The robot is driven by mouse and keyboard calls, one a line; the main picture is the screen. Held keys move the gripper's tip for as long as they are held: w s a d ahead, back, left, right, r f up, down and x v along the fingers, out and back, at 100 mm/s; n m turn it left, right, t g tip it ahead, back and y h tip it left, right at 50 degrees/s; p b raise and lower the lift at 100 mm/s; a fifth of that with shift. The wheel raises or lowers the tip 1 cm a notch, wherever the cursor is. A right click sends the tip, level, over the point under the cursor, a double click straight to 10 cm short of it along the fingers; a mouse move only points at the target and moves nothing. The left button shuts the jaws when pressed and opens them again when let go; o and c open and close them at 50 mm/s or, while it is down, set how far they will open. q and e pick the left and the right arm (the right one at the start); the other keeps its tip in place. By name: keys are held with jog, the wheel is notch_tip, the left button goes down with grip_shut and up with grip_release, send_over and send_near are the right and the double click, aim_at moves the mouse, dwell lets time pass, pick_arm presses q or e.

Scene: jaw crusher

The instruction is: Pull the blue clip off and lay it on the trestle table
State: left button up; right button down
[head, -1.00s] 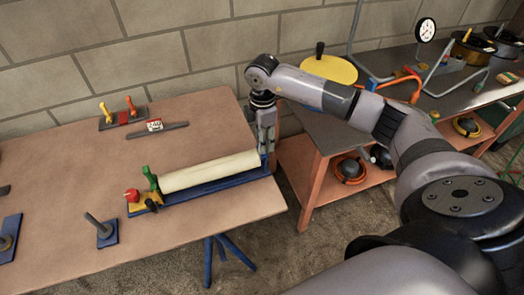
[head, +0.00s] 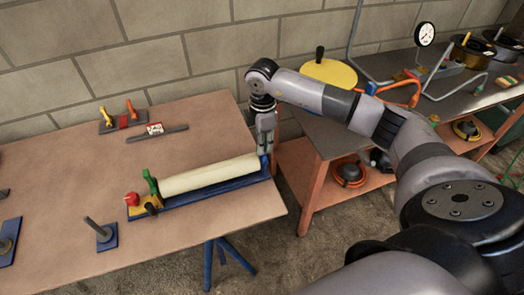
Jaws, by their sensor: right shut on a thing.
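A long blue tray (head: 215,189) lies on the trestle table (head: 60,165) near its right edge, with a cream roll (head: 210,175) on it. The blue clip (head: 264,161) stands upright at the right end of the roll. My right gripper (head: 265,150) reaches down from above and is shut on the top of the blue clip; its fingers hide part of it. The clip is still at the roll's end. My left gripper is not in view.
A green handle (head: 150,182) and red knob (head: 131,197) sit at the tray's left end. A grey post on a blue base (head: 107,238) and a grey bar (head: 157,133) stand apart on the table. A second workbench (head: 345,137) is to the right across a gap.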

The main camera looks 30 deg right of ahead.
jog(key=shift+r, duration=0.15)
jog(key=shift+r+p, duration=2.35)
jog(key=shift+r, duration=0.55)
